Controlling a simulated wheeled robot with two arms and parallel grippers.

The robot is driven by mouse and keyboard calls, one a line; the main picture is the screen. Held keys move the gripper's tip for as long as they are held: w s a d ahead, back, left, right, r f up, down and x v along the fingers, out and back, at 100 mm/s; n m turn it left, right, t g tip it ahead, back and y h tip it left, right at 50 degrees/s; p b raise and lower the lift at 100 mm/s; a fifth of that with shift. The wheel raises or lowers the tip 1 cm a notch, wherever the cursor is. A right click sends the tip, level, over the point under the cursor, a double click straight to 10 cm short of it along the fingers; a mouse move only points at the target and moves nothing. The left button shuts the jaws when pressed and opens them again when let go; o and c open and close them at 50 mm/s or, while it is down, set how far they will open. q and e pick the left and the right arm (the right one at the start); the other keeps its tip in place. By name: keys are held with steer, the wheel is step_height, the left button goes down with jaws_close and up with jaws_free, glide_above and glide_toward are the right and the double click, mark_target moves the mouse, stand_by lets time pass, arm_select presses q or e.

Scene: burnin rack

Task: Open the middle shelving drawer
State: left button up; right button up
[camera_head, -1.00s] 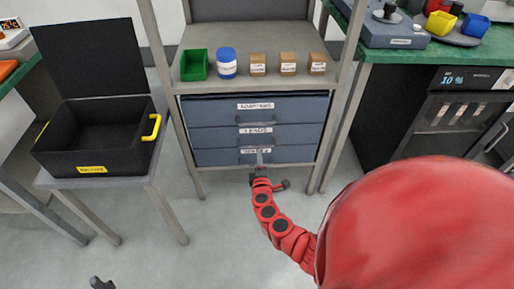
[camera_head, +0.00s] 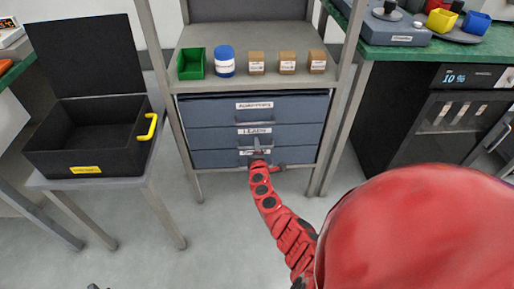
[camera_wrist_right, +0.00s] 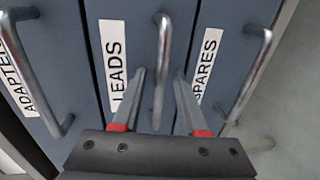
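The middle shelving drawer (camera_head: 212,139) is blue-grey, labelled LEADS, and looks closed in the head view. It also shows in the right wrist view (camera_wrist_right: 136,28), with its metal bar handle (camera_wrist_right: 163,45). My right gripper (camera_head: 257,146) is in front of the drawers. In the right wrist view my right gripper (camera_wrist_right: 160,75) is open, with one finger on each side of the middle handle. The fingers look apart from the bar. Only a tiny dark tip, probably my left gripper (camera_head: 96,287), shows at the bottom edge of the head view.
The ADAPTERS drawer (camera_head: 210,108) is above and the SPARES drawer (camera_wrist_right: 212,30) below, both closed with similar handles. A shelf (camera_head: 220,40) above holds a green bin, a blue-lidded jar and small boxes. A black case (camera_head: 85,140) stands left. Floor in front is clear.

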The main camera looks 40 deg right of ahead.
jaws_close()
stand_by(1.2)
